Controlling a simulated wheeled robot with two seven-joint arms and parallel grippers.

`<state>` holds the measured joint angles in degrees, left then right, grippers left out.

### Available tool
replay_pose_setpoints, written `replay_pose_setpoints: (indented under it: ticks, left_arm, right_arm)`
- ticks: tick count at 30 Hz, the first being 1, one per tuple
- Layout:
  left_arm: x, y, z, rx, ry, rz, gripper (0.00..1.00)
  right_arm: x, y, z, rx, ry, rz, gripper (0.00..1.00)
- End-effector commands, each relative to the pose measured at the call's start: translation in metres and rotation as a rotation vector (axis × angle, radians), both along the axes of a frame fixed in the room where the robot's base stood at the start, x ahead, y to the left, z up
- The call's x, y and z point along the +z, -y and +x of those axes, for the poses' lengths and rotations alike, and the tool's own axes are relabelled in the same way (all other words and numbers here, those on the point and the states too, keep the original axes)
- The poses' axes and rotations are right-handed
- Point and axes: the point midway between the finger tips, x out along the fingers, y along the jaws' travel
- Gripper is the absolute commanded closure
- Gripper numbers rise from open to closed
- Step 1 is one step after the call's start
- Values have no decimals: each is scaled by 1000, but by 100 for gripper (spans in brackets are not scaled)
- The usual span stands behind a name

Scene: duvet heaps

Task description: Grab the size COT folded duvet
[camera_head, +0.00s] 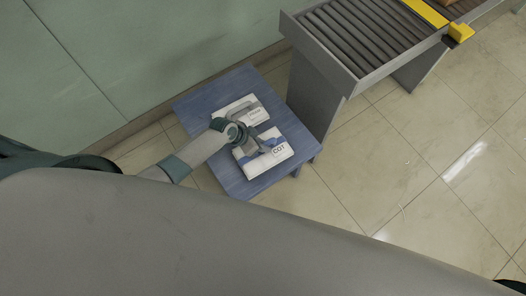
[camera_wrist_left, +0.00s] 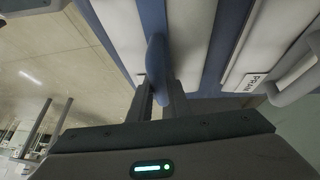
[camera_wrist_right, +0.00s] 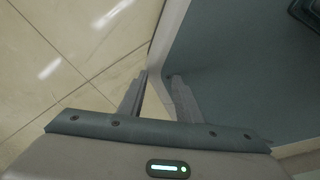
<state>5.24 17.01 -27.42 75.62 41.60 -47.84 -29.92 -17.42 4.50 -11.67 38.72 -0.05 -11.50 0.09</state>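The COT folded duvet (camera_head: 268,158) is a white bundle with a blue band and the printed word COT. It lies on the nearer part of a low blue table (camera_head: 236,183). My left gripper (camera_head: 262,143) is over it. In the left wrist view, my left fingers (camera_wrist_left: 160,95) are close on both sides of a raised blue band (camera_wrist_left: 157,62), which fills the gap between them. The gripper hides part of the duvet. My right gripper (camera_wrist_right: 158,90) is open and empty; its fingers are apart, away from the duvets.
A second white folded duvet (camera_head: 246,110) lies just behind on the same table; its label (camera_wrist_left: 258,82) seems to read PRAM. A grey roller conveyor (camera_head: 350,40) stands close to the table's right. A green wall (camera_head: 140,50) is behind. The tiled floor at right is clear.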

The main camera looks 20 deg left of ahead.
Motion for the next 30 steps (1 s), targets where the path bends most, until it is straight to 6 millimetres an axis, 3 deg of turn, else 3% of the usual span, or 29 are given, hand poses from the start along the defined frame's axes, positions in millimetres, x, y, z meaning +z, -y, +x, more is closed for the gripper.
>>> replay_pose_setpoints:
  ticks: [14, 24, 30]
  left_arm:
    - [5, 0, 1, -1, 2, 1, 100]
    - [40, 0, 1, -3, 6, 0, 100]
    - [61, 19, -29, -4, 2, -1, 100]
  right_arm:
    - [-1, -1, -5, 0, -8, 0, 69]
    - [-1, -3, 5, 0, 12, 5, 69]
    - [-1, -5, 9, 0, 22, 8, 69]
